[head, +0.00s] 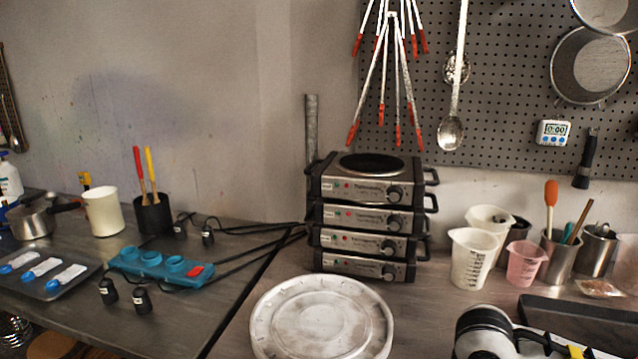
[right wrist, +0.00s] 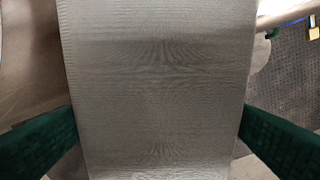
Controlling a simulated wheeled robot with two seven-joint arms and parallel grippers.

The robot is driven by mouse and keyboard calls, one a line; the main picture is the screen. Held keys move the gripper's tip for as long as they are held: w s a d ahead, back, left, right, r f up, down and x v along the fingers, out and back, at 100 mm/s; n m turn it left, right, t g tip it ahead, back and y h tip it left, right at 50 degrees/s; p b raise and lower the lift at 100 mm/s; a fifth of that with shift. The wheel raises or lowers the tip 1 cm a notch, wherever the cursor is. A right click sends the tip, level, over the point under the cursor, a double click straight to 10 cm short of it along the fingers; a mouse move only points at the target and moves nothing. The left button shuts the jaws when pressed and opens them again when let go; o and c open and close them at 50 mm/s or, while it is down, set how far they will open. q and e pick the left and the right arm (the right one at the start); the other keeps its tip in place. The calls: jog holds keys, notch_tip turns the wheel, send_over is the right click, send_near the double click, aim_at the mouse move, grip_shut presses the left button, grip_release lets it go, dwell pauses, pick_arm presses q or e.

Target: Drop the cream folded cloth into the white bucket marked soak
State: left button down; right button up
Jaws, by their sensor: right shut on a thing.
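In the right wrist view, my right gripper (right wrist: 160,125) has its dark green fingers on either side of a broad, finely ribbed, greyish piece of cloth (right wrist: 160,60). It is shut on this piece, which I take to be the cream folded cloth, though it looks grey here. The cloth fills the middle of the view and hides what lies behind it. My left gripper is not in view. No bucket with a readable soak mark shows in either view. A round white lid-like top (head: 322,318) stands at the front middle in the head view; I cannot tell what is under it.
A stack of hotplates (head: 370,215) stands behind the round white top. White beakers (head: 473,258), a pink measuring cup (head: 525,262) and metal tool cups (head: 560,258) stand to the right. On the left are a teal block (head: 160,266), a tray (head: 45,275) and a cream container (head: 103,210).

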jog(key=s+n, duration=0.1)
jog(key=n, duration=0.1)
jog(key=s+n, duration=0.1)
jog(key=n, duration=0.1)
jog(key=s+a+n, duration=0.1)
jog(key=n, duration=0.2)
jog(key=shift+f, duration=0.25)
